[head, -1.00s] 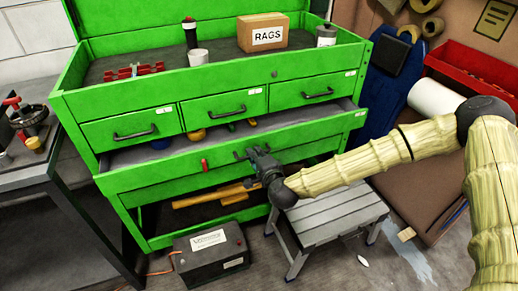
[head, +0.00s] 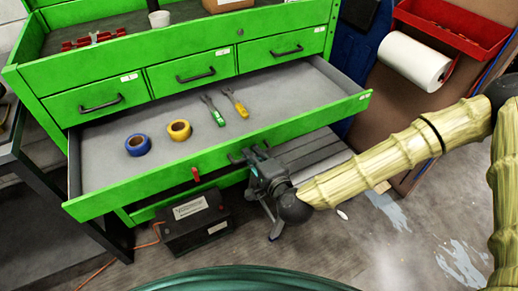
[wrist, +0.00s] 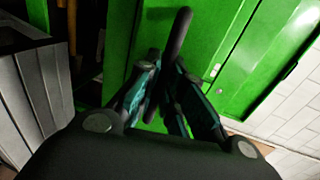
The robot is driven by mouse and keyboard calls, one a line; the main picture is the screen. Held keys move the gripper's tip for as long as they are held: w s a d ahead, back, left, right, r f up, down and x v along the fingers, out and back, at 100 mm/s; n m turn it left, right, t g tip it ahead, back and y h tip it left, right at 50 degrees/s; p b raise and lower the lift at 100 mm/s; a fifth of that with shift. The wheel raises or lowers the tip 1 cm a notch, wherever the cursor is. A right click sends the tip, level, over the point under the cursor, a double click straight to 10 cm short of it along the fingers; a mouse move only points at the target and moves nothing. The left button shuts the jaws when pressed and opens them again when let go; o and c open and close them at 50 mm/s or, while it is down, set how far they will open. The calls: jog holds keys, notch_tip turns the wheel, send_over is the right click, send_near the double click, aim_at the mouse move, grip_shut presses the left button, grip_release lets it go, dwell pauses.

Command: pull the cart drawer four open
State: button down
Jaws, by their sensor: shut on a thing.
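The long green drawer (head: 125,198) below the three small drawers of the green cart (head: 45,68) is pulled far out. Inside it lie a blue tape roll (head: 138,145), a yellow tape roll (head: 179,130) and two small tools with green (head: 218,118) and yellow (head: 241,110) handles. My gripper (head: 250,161) is at the middle of the drawer's front, shut on its dark handle. In the wrist view the fingers (wrist: 160,95) close around the dark handle bar (wrist: 180,33). The fingers hide part of the handle.
A black battery box (head: 196,222) stands on the floor below the drawer's front. A grey step stool (head: 312,157) is partly hidden behind my arm. A paper roll (head: 414,62) and red tray (head: 455,25) are at the right. Floor at the lower right is mostly clear.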

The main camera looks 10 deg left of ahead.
jog(key=shift+d, duration=0.1)
jog(key=c, duration=1.5)
grip_release()
jog(key=shift+s, duration=0.1)
jog(key=shift+v, duration=3.75)
